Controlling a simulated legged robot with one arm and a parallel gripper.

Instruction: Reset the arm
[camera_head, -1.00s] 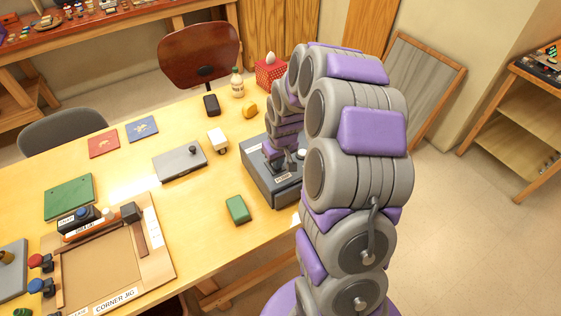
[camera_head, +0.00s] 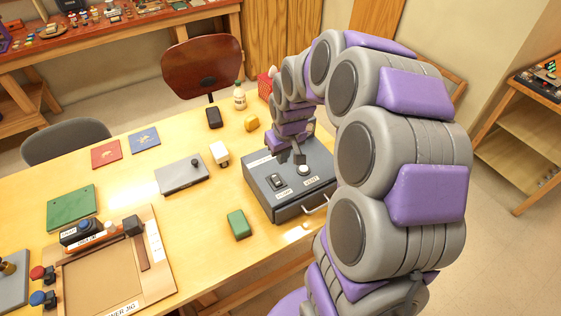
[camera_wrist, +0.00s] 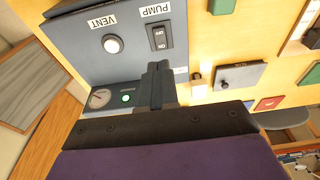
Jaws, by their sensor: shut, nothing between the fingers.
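My arm (camera_head: 400,150) arches over the right side of the table in the head view. My gripper (camera_head: 299,158) points down over the back part of a grey control box. In the wrist view my gripper (camera_wrist: 157,72) is shut, its fingers together with nothing between them. The grey box (camera_head: 322,191) has a rocker switch labelled PUMP (camera_wrist: 158,38), a round knob labelled VENT (camera_wrist: 113,43), a gauge (camera_wrist: 99,98) and a lit green light (camera_wrist: 126,98). I cannot tell from these views whether the fingertips touch the box.
A green block (camera_head: 239,224), a grey plate with a knob (camera_head: 182,175), a white-and-yellow block (camera_head: 219,152) and a corner jig (camera_head: 165,283) lie left of the box. A bottle (camera_head: 239,95) stands behind. Bare table lies between them.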

